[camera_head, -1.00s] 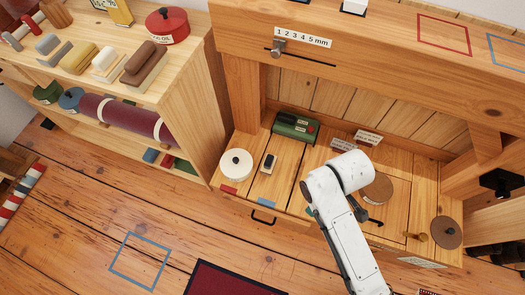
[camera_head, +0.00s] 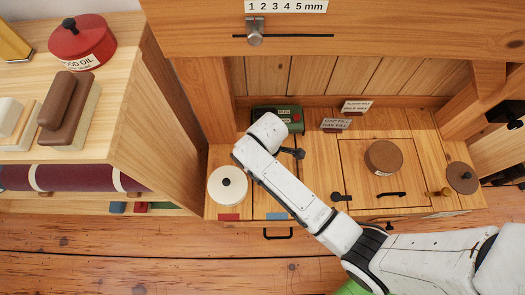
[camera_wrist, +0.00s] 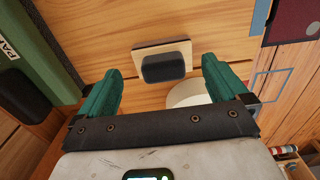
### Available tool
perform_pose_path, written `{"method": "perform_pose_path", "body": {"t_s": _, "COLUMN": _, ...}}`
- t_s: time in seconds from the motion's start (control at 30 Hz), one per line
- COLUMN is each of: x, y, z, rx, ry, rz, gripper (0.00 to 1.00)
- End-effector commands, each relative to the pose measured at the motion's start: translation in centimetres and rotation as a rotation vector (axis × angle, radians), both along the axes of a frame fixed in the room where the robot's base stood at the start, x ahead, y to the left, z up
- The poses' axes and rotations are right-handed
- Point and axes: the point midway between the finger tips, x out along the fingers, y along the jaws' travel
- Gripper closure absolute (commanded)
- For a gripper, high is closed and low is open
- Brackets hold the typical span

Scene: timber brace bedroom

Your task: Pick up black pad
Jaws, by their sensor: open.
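The black pad (camera_wrist: 165,67) is a small dark rounded block on a pale wooden backing, lying on the plank surface in the wrist view. My gripper (camera_wrist: 162,72) is open, with one teal finger to either side of the pad in that picture. The fingers look empty, and some distance seems to remain between them and the pad. In the head view my white arm reaches over the wooden bench (camera_head: 365,150) and hides the pad and the fingers.
A white round lidded pot (camera_head: 228,188) stands left of my arm; its pale side shows in the wrist view (camera_wrist: 188,94). A green box (camera_head: 285,114) sits behind the arm. A brown disc (camera_head: 383,157) lies to the right. The shelf unit (camera_head: 165,120) rises at left.

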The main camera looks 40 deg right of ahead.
Motion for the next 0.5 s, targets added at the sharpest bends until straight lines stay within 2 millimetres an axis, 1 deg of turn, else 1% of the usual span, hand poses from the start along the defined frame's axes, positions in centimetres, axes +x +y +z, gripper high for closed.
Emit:
{"method": "perform_pose_path", "body": {"t_s": 0.17, "x": 0.0, "y": 0.1, "z": -1.0, "rx": 0.0, "ry": 0.0, "rz": -0.001, "gripper": 0.0}}
{"method": "perform_pose_path", "body": {"t_s": 0.23, "x": 0.0, "y": 0.1, "z": -1.7, "rx": 0.0, "ry": 0.0, "rz": -0.001, "gripper": 0.0}}
{"method": "perform_pose_path", "body": {"t_s": 0.4, "x": 0.0, "y": 0.4, "z": -4.3, "rx": 0.0, "ry": 0.001, "rz": -0.001, "gripper": 0.0}}
{"method": "perform_pose_path", "body": {"t_s": 0.5, "x": 0.0, "y": 0.4, "z": -5.4, "rx": 0.0, "ry": 0.001, "rz": -0.001, "gripper": 0.0}}
